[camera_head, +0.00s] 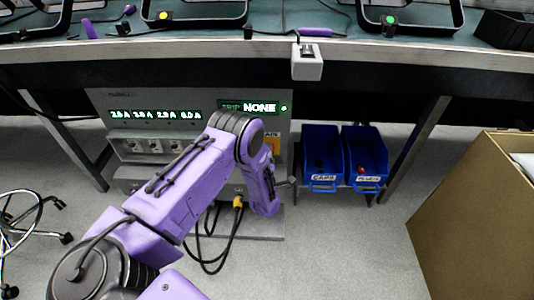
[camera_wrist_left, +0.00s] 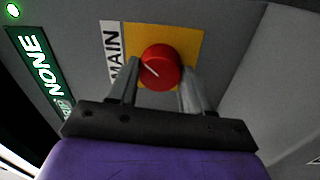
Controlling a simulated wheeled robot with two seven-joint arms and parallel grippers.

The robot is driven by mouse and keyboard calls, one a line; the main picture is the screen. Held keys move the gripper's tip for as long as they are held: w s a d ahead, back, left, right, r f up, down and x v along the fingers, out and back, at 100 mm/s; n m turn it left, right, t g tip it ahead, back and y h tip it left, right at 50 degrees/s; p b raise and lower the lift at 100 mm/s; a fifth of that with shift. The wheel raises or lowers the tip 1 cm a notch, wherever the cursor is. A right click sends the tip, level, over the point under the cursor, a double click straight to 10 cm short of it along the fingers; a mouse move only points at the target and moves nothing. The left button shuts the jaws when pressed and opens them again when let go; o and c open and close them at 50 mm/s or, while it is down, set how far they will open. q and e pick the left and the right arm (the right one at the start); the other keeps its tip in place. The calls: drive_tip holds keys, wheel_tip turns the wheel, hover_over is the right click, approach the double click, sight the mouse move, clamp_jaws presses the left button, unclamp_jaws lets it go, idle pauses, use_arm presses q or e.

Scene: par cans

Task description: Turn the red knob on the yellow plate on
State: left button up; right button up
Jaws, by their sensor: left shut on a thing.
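The red knob (camera_wrist_left: 160,67) sits on the yellow plate (camera_wrist_left: 189,38) beside a white MAIN label (camera_wrist_left: 115,62) in the left wrist view. A pale pointer line shows on the knob's face. My left gripper (camera_wrist_left: 158,82) has one finger on each side of the knob and is shut on it. In the head view my purple left arm hides the knob, and only a bit of the yellow plate (camera_head: 272,137) shows. The left fingertips are hidden there too. My right gripper is in neither view.
The grey panel (camera_head: 200,101) carries green readouts, a "NONE" display (camera_head: 259,107) and sockets. Two blue bins (camera_head: 322,155) (camera_head: 364,155) stand right of it. A cardboard box (camera_head: 480,210) is at the right. Black and yellow cables hang below the panel. The bench edge (camera_head: 400,50) runs above.

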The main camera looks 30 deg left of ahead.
use_arm(q)
drive_tip(key=shift+s+m, duration=0.1)
drive_tip(key=shift+m, duration=0.6)
drive_tip(key=o, duration=1)
drive_tip(key=shift+o, duration=0.2)
drive_tip(key=p+v, duration=0.3)
drive_tip(key=v, duration=0.7)
drive_tip(key=shift+s, duration=0.25)
drive_tip(key=shift+d, duration=0.1)
